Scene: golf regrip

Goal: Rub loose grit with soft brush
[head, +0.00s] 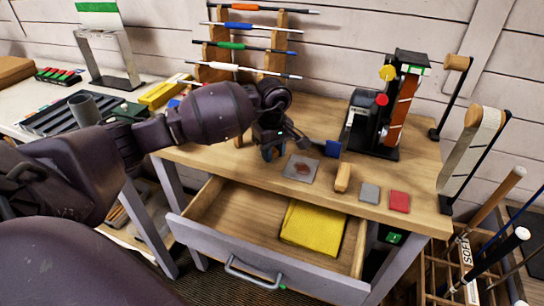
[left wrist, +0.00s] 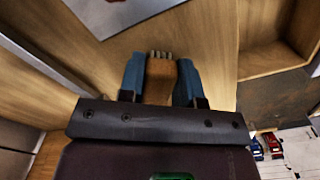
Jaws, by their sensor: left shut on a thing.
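My left gripper (head: 272,152) is just left of a grey square plate (head: 299,174) on the wooden bench. The plate has a reddish-brown patch (head: 302,167) of grit in its middle. In the left wrist view the blue fingers of the gripper (left wrist: 160,82) are shut on a small wooden brush (left wrist: 160,85) with pale bristles at its far end. The plate's edge (left wrist: 125,18) shows beyond the bristles, apart from them in that picture. In the head view the brush is mostly hidden by the gripper. My right gripper is not in view.
A wooden block (head: 342,178), a grey square (head: 369,192) and a red square (head: 400,201) lie right of the plate. A belt machine (head: 395,110) stands behind. Below, an open drawer (head: 215,215) holds a yellow cloth (head: 313,228). A club rack (head: 216,50) stands at the back.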

